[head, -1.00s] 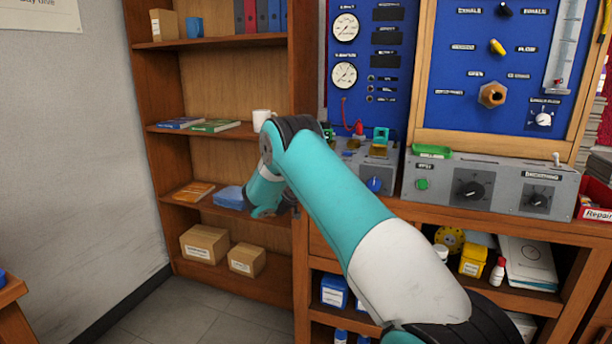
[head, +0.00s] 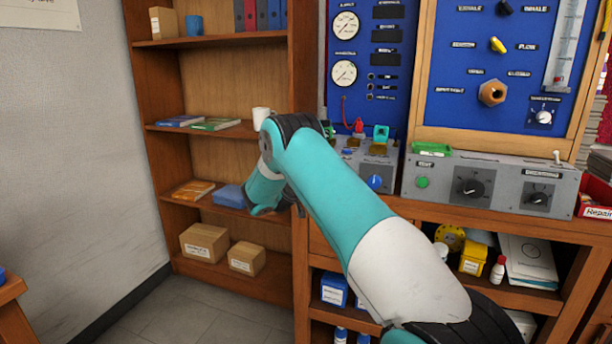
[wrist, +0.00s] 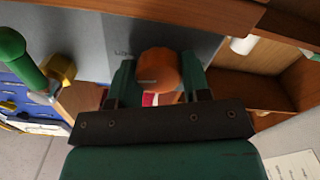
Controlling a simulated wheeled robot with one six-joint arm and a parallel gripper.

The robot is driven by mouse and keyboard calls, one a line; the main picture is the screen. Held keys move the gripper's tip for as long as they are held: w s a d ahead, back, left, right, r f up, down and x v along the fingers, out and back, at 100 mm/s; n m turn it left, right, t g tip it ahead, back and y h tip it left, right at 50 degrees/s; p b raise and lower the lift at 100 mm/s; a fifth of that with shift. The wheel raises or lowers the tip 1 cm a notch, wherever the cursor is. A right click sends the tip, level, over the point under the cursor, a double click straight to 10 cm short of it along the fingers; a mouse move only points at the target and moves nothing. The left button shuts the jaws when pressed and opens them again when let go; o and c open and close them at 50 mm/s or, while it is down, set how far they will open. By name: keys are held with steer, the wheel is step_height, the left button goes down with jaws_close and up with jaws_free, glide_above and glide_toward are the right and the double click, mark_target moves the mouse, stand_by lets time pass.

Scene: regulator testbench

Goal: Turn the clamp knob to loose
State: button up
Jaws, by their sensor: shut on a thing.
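In the wrist view the clamp knob, a round orange-brown knob (wrist: 160,65) with a short pale line on its face, stands against a grey panel (wrist: 95,35). My gripper (wrist: 157,84) has its two teal fingers on either side of the knob and is shut on it. A small red and white patch shows just below the knob, between the fingers. Small dark lettering on the panel left of the knob is too blurred to read. In the head view my arm hides the knob and the gripper.
A green handle (wrist: 18,55) and a brass-coloured fitting (wrist: 60,70) are close on the left in the wrist view. In the head view a grey control box (head: 490,185) with dials stands on the bench at right. A wooden shelf unit (head: 215,135) stands behind my arm.

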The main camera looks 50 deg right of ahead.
steer(key=n, duration=0.4)
steer(key=n+p, duration=0.1)
steer(key=n, duration=0.4)
steer(key=shift+w+a, duration=0.1)
steer(key=n+p, duration=0.1)
steer(key=n, duration=0.3)
steer(key=shift+f+n, duration=0.1)
steer(key=shift+n, duration=0.2)
steer(key=n+p, duration=0.2)
steer(key=n, duration=0.2)
steer(key=shift+f, duration=0.15)
steer(key=n+p, duration=0.1)
steer(key=n, duration=0.3)
steer(key=n+p, duration=0.2)
steer(key=n, duration=0.2)
steer(key=shift+f+n, duration=0.15)
steer(key=shift+n, duration=0.15)
steer(key=n+p, duration=0.1)
steer(key=n, duration=0.3)
steer(key=shift+s+f+n+p, duration=0.1)
steer(key=shift+n+p, duration=0.1)
steer(key=shift+n, duration=0.75)
steer(key=shift+s+f+n+p, duration=0.1)
steer(key=shift+n+p, duration=0.1)
steer(key=shift+n, duration=0.75)
